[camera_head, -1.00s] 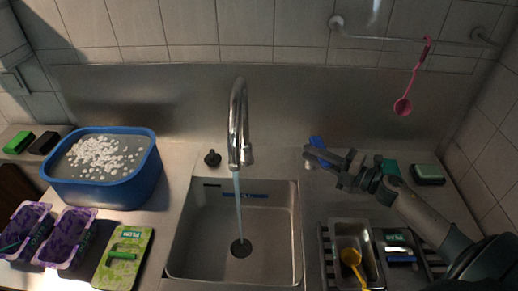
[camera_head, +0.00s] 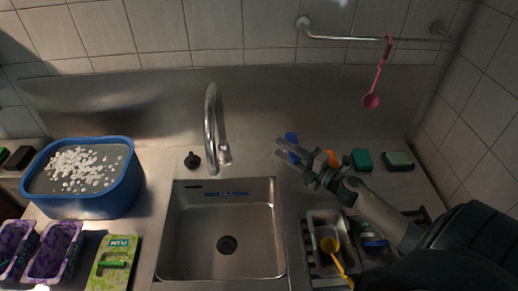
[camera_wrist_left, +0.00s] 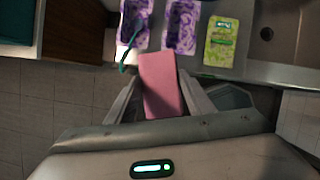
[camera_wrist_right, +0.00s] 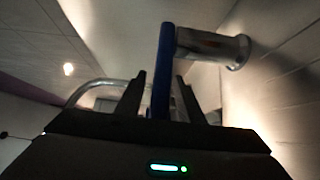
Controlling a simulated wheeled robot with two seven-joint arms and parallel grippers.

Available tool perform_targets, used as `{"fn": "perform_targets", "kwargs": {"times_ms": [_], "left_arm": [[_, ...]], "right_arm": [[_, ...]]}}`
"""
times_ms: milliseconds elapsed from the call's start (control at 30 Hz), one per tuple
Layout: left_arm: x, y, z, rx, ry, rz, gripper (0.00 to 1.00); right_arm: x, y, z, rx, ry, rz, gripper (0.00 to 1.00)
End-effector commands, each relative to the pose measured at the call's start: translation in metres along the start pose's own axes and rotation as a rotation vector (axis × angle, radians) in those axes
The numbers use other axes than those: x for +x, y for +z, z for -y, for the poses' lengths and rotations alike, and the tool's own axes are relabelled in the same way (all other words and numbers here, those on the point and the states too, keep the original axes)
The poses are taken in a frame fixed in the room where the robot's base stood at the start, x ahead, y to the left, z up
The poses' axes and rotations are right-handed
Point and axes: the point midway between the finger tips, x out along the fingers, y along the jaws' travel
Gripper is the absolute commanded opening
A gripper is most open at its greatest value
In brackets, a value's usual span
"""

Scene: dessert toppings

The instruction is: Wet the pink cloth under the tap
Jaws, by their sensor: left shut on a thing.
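The pink cloth (camera_wrist_left: 162,85) shows in the left wrist view as a flat strip. My left gripper (camera_wrist_left: 163,100) is shut on it, in front of the counter edge; neither shows in the head view. The tap (camera_head: 214,125) stands over the sink (camera_head: 223,240), and no water runs from it. A blue lever (camera_head: 291,145) on a metal fitting (camera_wrist_right: 212,47) is right of the tap. My right gripper (camera_head: 297,158) is open at the lever. In the right wrist view the lever (camera_wrist_right: 162,70) stands between its fingers, with small gaps at each side.
A blue tub (camera_head: 85,195) with white pieces, purple trays (camera_head: 53,255) and a green packet (camera_head: 112,262) are at left. A metal tray (camera_head: 325,225) with a yellow spoon (camera_head: 329,246) and green sponges (camera_head: 362,160) are at right. A pink ladle (camera_head: 371,101) hangs from a rail.

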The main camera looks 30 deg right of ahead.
Motion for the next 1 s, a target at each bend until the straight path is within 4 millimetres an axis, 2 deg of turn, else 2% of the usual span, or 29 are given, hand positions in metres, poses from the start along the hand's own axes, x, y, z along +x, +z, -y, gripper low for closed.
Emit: {"fn": "perform_targets", "kwargs": {"times_ms": [267, 467, 667, 1000], "left_arm": [[0.001, 0.0, 0.0, 0.0, 0.0, 0.0, 0.3], [0.005, -0.002, 0.0, 0.0, 0.0, 0.0, 0.3], [0.013, -0.006, 0.0, 0.0, 0.0, 0.0, 0.3], [0.029, -0.012, 0.0, 0.0, 0.0, 0.0, 0.3]], "right_arm": [[-0.002, 0.0, 0.0, 0.0, 0.0, 0.0, 0.34], [-0.014, 0.0, 0.002, -0.001, -0.001, 0.0, 0.34], [-0.037, 0.0, 0.004, 0.001, -0.003, 0.0, 0.34], [-0.087, 0.0, 0.004, 0.001, -0.002, 0.0, 0.34]]}}
